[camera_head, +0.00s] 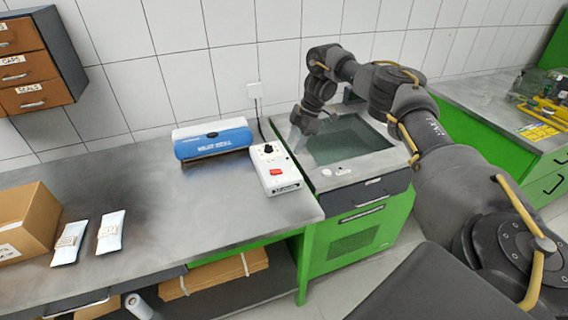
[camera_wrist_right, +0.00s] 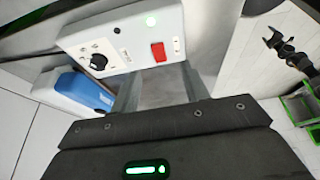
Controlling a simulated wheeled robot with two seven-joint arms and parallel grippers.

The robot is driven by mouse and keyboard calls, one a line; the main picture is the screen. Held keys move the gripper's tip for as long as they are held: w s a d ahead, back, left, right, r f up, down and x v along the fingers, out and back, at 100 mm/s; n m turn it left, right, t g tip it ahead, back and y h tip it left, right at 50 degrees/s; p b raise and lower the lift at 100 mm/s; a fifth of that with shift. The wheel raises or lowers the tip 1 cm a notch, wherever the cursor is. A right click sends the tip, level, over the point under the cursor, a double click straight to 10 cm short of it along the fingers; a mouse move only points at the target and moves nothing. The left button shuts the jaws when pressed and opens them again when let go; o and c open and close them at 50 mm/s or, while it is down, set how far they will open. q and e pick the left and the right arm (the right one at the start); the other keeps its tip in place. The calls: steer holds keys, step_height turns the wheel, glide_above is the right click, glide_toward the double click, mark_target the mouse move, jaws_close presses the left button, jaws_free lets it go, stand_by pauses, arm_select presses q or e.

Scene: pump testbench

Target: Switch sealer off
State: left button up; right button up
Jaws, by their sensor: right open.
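The blue heat sealer (camera_head: 212,138) lies on the steel worktop, and part of it shows in the wrist view (camera_wrist_right: 88,90). Its white control box (camera_head: 275,168) stands to its right, with a black knob (camera_head: 268,148) and a red rocker switch (camera_head: 276,172). My right gripper (camera_head: 296,138) is open and empty, just right of the box and apart from the switch. My left gripper is not in view.
A green cabinet with a sunken glass-like top (camera_head: 345,140) stands right of the box. Two white pouches (camera_head: 110,232) and a cardboard box (camera_head: 22,222) lie at the left of the worktop. The worktop in front of the sealer is clear.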

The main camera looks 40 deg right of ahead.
mark_target(282, 170)
steer(key=x, duration=0.4)
steer(key=shift+w, duration=0.25)
steer(key=p+x, duration=0.1)
steer(key=x, duration=0.3)
steer(key=shift+s+f, duration=0.1)
steer(key=shift+f, duration=0.25)
steer(key=shift+a+f, duration=0.15)
steer(key=shift+f, duration=0.35)
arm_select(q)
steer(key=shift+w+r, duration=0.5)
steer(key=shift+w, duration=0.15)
